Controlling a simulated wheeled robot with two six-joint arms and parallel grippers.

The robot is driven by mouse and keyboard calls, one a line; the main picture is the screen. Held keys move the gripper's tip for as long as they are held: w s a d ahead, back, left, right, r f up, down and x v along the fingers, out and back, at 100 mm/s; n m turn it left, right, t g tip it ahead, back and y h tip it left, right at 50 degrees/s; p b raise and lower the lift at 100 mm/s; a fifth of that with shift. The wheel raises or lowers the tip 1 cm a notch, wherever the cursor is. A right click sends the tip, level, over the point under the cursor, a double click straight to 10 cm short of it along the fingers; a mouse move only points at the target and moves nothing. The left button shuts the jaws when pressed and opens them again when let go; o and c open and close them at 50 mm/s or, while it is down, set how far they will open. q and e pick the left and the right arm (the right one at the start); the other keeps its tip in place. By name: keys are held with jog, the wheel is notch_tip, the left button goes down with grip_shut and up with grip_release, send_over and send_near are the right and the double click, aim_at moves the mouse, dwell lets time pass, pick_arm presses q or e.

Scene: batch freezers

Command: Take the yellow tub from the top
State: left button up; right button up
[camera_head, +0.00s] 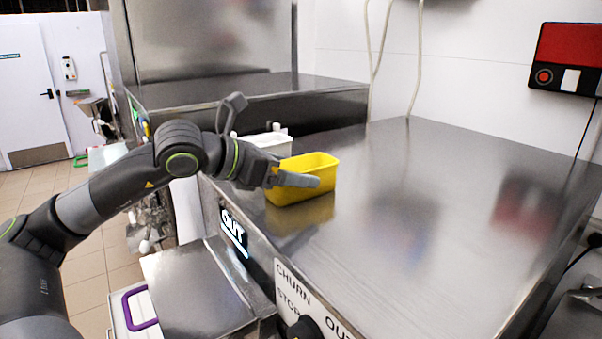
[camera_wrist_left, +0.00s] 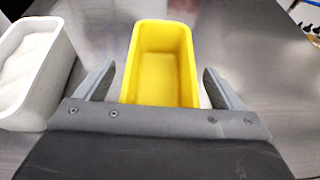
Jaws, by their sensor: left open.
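The yellow tub (camera_head: 322,167) stands upright and empty on the steel top (camera_head: 430,190) of the freezer, near its left front edge. In the head view my left gripper (camera_head: 298,180) reaches in from the left and partly covers the tub's near side. In the left wrist view the yellow tub (camera_wrist_left: 162,62) lies between the two open fingers of my left gripper (camera_wrist_left: 158,88), one finger on each side. The fingers do not visibly press on its walls. My right gripper is in neither view.
A white tub (camera_head: 272,143) with pale contents stands just left of the yellow one; it also shows in the left wrist view (camera_wrist_left: 38,75). A taller steel block (camera_head: 250,90) rises behind. The steel top to the right is clear.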

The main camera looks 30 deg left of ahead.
pick_arm(q)
jog(key=shift+w+d+f, duration=0.1)
jog(key=shift+w+d, duration=0.05)
jog(key=shift+w, duration=0.1)
jog(key=c, duration=1.1)
jog(key=shift+o, duration=0.2)
